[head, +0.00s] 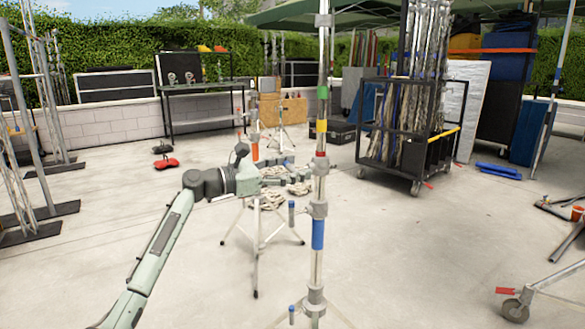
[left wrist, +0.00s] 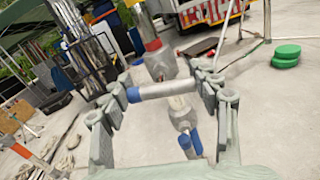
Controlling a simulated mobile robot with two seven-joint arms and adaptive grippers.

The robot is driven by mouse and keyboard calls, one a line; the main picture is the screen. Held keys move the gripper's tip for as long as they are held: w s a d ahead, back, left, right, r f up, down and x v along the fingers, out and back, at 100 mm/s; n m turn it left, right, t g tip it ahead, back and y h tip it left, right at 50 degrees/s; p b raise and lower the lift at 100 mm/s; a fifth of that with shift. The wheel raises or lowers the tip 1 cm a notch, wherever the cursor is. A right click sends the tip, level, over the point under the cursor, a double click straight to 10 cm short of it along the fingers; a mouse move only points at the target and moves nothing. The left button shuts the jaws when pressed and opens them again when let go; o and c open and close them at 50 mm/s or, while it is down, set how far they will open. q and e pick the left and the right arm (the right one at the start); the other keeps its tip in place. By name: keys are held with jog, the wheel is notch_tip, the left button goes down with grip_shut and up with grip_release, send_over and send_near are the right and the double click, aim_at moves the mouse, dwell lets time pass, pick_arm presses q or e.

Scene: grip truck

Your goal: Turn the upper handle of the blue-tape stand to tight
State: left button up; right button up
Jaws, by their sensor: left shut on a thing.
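The blue-tape stand is a grey pole with a blue tape band (head: 318,235) and several collars; red and yellow bands are higher up. In the left wrist view, the upper handle (left wrist: 168,88) is a grey bar with a blue end, lying crosswise between the fingers just below the upper collar (left wrist: 161,62). My left gripper (head: 303,179) is beside the upper collar (head: 319,164) and shut on this handle; its fingers (left wrist: 165,90) are at the bar's two ends. The lower handle (head: 291,213) hangs by the lower collar, free of the gripper. My right gripper is out of view.
Behind my left gripper stands another stand (head: 257,240) with cloth-like bundles. A wheeled rack of poles (head: 415,172) is at the back right. Green discs (left wrist: 286,54) lie on the ground in the left wrist view. The concrete around the stand is mostly clear.

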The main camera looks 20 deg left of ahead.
pick_arm(q)
jog(key=m, duration=0.3)
jog(key=shift+d+f+m, duration=0.1)
jog(key=shift+f+m, duration=0.05)
jog(key=shift+m, duration=0.15)
jog(key=shift+m+b, duration=0.3)
jog(key=shift+m, duration=0.1)
jog(key=shift+s+m, duration=0.1)
jog(key=shift+m, duration=0.4)
jog(key=shift+f+m+b, duration=0.1)
jog(key=shift+m+b, duration=0.4)
jog(key=shift+m, duration=0.4)
jog(key=m+b, duration=0.2)
jog(key=m, duration=0.3)
jog(key=shift+d+f+b, duration=0.1)
jog(key=shift+b, duration=0.25)
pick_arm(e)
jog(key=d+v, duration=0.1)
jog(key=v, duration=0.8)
pick_arm(q)
jog(key=shift+m+b, duration=0.55)
jog(key=shift+m, duration=0.55)
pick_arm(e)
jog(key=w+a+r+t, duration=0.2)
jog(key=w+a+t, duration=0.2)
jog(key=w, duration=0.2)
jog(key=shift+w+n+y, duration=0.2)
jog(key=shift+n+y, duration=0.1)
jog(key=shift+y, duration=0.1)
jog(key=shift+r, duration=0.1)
